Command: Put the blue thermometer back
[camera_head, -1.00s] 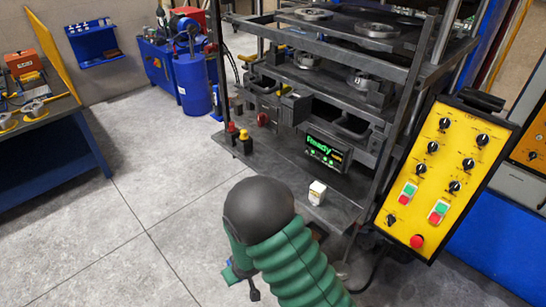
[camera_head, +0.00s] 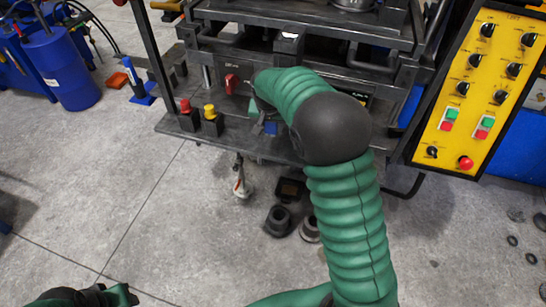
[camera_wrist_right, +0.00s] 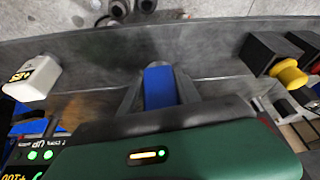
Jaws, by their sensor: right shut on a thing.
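My right gripper (camera_head: 262,116) is over the front shelf of the press, partly hidden by my green arm. In the right wrist view its two fingers (camera_wrist_right: 159,84) are closed on a blue piece (camera_wrist_right: 160,92), which I take to be the blue thermometer. Only a small blue part (camera_head: 270,128) of it shows in the head view; the rest is hidden by the hand. I cannot tell whether it touches the shelf. Part of my left arm shows at the bottom left edge of the head view, with its fingers out of sight.
The press shelf (camera_head: 230,147) carries a red knob (camera_head: 186,107) and a yellow knob (camera_head: 210,112). The yellow control panel (camera_head: 480,85) is on the right. Dark round parts (camera_head: 279,219) lie on the floor.

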